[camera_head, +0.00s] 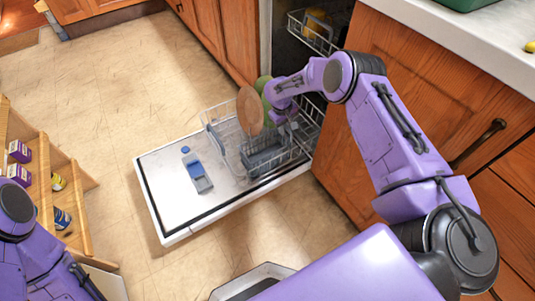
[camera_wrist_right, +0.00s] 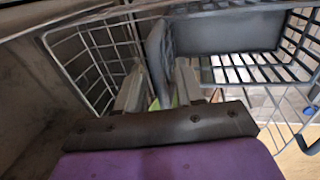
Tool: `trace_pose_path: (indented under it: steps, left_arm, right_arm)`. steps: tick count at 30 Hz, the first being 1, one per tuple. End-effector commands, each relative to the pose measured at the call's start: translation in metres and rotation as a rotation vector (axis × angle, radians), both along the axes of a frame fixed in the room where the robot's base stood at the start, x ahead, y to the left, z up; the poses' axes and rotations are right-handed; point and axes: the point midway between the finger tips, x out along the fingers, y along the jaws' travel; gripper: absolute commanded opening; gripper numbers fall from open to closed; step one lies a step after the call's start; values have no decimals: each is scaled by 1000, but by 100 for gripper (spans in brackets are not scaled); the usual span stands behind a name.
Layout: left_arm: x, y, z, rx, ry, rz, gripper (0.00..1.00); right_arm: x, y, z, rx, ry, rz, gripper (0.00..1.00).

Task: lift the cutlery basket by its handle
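The cutlery basket (camera_head: 266,157) is a grey box in the wire rack of the open dishwasher. In the right wrist view the grey basket (camera_wrist_right: 225,33) is at the top, and its upright grey handle plate (camera_wrist_right: 160,52) lies ahead of the gap between the fingertips. My right gripper (camera_head: 283,117) is over the rack, just above the basket. In the right wrist view my right gripper (camera_wrist_right: 159,85) has its fingers apart, with clear space beside the plate; I cannot tell whether they touch it. My left arm is at the lower left, its gripper out of frame.
A round brown board (camera_head: 249,110) and a green item (camera_head: 263,84) stand in the lower rack (camera_head: 216,125). A blue and grey item (camera_head: 197,171) lies on the open door (camera_head: 160,180). An upper rack (camera_head: 312,30) is behind. Wooden shelves (camera_head: 80,205) stand at left.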

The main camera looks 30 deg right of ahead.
Motion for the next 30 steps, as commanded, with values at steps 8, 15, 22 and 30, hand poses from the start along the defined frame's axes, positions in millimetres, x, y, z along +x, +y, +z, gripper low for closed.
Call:
trace_pose_path:
  steps: [8, 15, 22, 30]
  left_arm:
    - [0, 0, 0, 0, 0, 0, 43]
    - [0, 0, 0, 0, 0, 0, 43]
    - [0, 0, 2, 0, 0, 0, 43]
    - [0, 0, 18, 0, 0, 0, 43]
  right_arm:
    - [1, 0, -1, 0, -1, 0, 17]
    - [1, 0, 0, 0, -2, 0, 0]
    - [1, 0, 5, 0, -2, 0, 0]
    - [2, 1, 55, 0, -5, 1, 0]
